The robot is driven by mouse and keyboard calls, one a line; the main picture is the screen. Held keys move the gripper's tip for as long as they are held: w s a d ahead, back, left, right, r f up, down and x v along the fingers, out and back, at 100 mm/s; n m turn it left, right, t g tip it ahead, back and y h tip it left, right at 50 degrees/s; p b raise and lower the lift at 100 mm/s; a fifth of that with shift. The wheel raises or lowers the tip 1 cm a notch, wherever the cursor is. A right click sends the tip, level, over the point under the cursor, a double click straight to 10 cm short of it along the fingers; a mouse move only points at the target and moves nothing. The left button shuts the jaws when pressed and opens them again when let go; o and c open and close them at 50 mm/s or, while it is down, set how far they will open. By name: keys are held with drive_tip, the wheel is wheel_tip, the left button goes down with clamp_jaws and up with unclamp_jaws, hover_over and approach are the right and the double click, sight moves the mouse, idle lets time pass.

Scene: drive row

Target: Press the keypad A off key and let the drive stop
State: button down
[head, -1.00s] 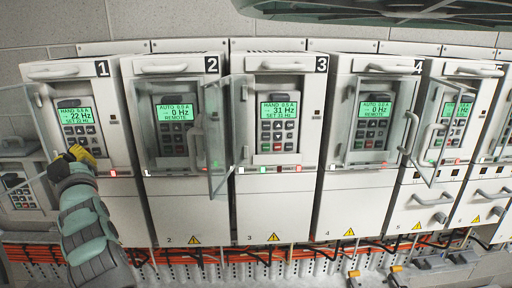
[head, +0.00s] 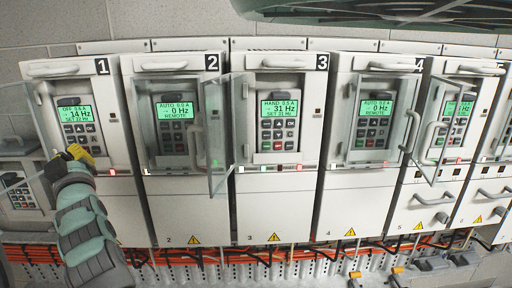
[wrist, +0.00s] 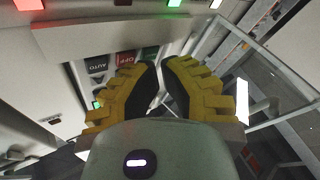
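The keypad on the drive marked 1 (head: 76,122) has a lit green display (head: 75,109) that reads OFF, about 14 Hz, set 22 Hz. No letter A is readable on it. My gripper (head: 76,150), with yellow fingers, is just below its bottom key row. In the wrist view my gripper (wrist: 161,62) has its fingertips close together with nothing held between them. A red OFF key (wrist: 126,60) and a dark AUTO key (wrist: 97,66) show upside down beside the left fingertip. The fingers hide part of the keypad. I cannot tell whether a fingertip touches the OFF key.
Similar drives stand in a row to the right; the display on drive 3 (head: 279,108) reads HAND, 31 Hz. Clear doors stand ajar, such as one by drive 2 (head: 215,140). A glass panel (wrist: 262,75) is right of my fingers. Another keypad (head: 20,198) sits lower left.

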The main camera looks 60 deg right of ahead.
drive_tip(key=shift+s+a, duration=0.2)
drive_tip(key=shift+s, duration=0.15)
drive_tip(key=s+a+b, duration=0.1)
drive_tip(key=a, duration=0.1)
drive_tip(key=s+a+b, duration=0.1)
drive_tip(key=s+a, duration=0.1)
idle(0.5)
idle(1.1)
